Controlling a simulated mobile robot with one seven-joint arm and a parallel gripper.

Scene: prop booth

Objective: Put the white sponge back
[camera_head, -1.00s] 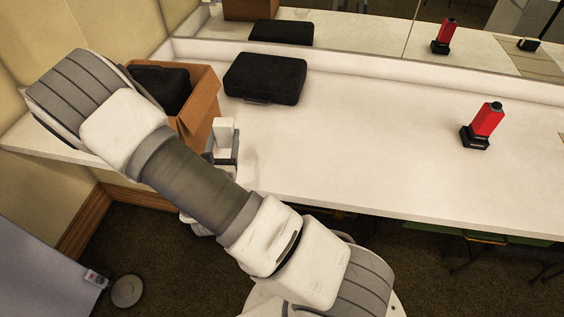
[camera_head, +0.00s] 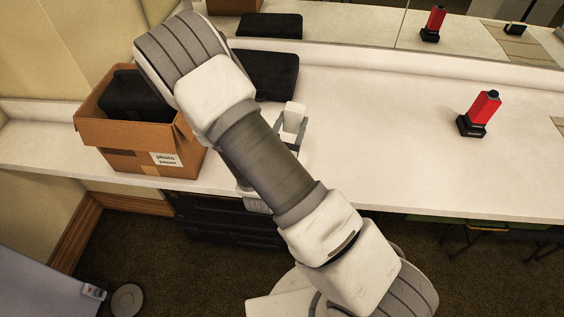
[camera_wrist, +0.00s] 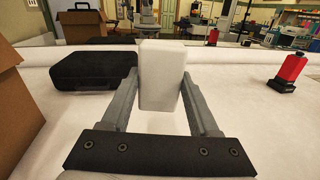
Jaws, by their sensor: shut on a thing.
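The white sponge (camera_head: 294,112) is a small white block. My gripper (camera_head: 291,129) is shut on it above the white counter (camera_head: 390,130), right of the cardboard box. The wrist view shows the sponge (camera_wrist: 162,75) upright between the two grey fingers of my gripper (camera_wrist: 162,90). My arm hides part of the counter and of the black case in the head view.
An open cardboard box (camera_head: 135,133) labelled photo paper, with a black item (camera_head: 135,97) inside, stands at left. A black case (camera_head: 270,75) lies behind my gripper. A red bottle-like thing (camera_head: 484,107) on a black base stands at right. The middle of the counter is clear.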

